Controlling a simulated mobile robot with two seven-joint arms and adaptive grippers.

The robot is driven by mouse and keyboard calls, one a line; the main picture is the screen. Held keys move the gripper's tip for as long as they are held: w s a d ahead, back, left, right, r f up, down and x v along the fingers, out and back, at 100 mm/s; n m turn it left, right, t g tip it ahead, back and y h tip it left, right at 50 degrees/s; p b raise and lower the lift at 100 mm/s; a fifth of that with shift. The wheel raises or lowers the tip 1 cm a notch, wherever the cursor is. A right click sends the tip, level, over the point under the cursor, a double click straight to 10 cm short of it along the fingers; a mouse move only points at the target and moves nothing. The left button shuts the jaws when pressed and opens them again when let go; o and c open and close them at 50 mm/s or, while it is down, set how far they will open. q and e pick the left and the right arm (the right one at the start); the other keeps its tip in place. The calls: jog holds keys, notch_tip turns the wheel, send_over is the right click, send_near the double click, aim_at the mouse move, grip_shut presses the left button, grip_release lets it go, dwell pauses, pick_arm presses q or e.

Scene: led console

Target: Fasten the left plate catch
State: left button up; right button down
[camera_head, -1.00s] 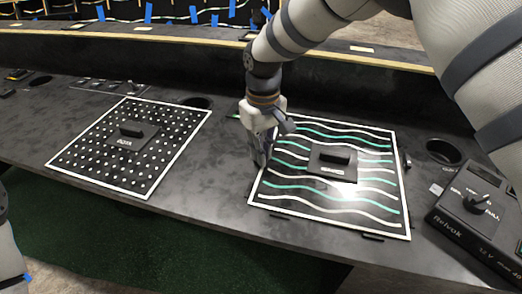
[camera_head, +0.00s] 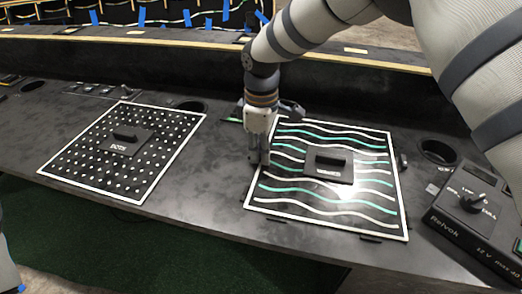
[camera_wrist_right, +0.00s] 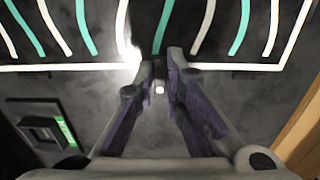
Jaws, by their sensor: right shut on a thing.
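The striped plate (camera_head: 325,219), black with white and green wavy lines and a white border, lies on the console. My right gripper (camera_head: 259,161) points down at its left border. In the right wrist view the fingers (camera_wrist_right: 161,66) are closed together on a small dark piece (camera_wrist_right: 160,71), apparently the left catch, just outside the plate's white edge. The fingers mostly hide this piece, so its turn relative to the plate cannot be told. A small bright dot (camera_wrist_right: 159,90) shows between the fingers. My left gripper is out of view.
A black box with a knob (camera_head: 472,203) and a round hole (camera_head: 438,151) are on the right. Another small dark catch (camera_head: 403,161) is at the striped plate's right edge. A green-labelled black fitting (camera_wrist_right: 48,132) sits nearby.

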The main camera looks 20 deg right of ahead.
dwell(0.5)
jog(key=c, duration=1.7)
grip_release()
jog(key=shift+o, duration=0.2)
notch_tip(320, 180, up, 12)
